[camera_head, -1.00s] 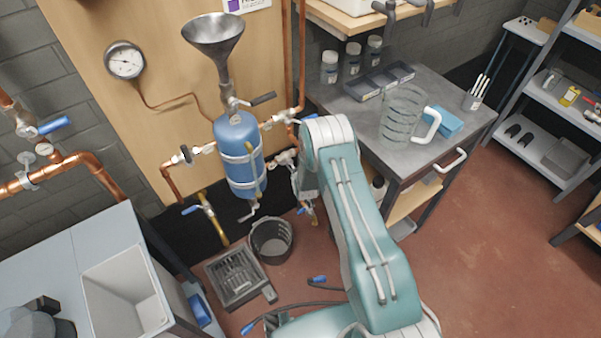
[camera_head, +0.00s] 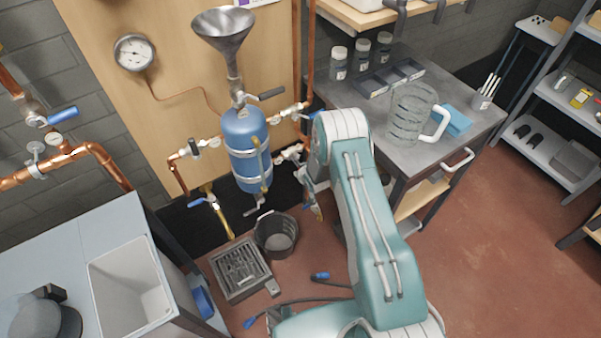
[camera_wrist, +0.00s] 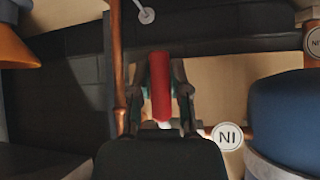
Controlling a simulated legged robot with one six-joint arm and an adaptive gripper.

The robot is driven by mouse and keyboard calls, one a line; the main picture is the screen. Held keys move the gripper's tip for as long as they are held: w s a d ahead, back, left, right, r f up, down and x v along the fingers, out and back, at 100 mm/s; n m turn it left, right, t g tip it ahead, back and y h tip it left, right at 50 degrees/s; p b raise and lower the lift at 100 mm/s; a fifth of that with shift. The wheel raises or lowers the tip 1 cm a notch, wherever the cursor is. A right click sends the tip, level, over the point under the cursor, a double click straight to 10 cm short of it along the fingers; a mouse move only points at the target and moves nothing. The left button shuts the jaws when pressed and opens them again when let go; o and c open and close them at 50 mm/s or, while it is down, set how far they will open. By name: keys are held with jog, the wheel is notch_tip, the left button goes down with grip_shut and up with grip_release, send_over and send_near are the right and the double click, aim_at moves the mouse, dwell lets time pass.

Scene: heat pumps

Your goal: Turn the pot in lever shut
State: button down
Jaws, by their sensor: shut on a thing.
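A red lever handle (camera_wrist: 159,75) stands upright in the middle of the wrist view. My gripper (camera_wrist: 161,95) has one finger on each side of it and is shut on it. A white round tag (camera_wrist: 227,136) reading "NI" in the picture hangs right of the handle, close to a short copper pipe. The blue pot (camera_head: 246,150) is strapped to the wooden panel in the head view, and its side (camera_wrist: 290,115) fills the right of the wrist view. In the head view my arm hides the red handle and most of my gripper.
A metal funnel (camera_head: 226,38) sits above the pot. A copper pipe (camera_wrist: 117,70) runs close beside my gripper. A dark bucket (camera_head: 277,236) and a grated tray (camera_head: 240,268) are on the floor below. A workbench (camera_head: 432,155) with a glass jug (camera_head: 409,115) stands right.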

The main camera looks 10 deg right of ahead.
jog(key=shift+s+a+f, duration=0.1)
jog(key=shift+s+f, duration=0.05)
jog(key=shift+f, duration=0.05)
jog(key=c, duration=0.6)
grip_release()
jog(key=shift+r, duration=0.1)
jog(key=shift+r, duration=0.1)
jog(key=v, duration=1.1)
jog(key=shift+s+r, duration=0.2)
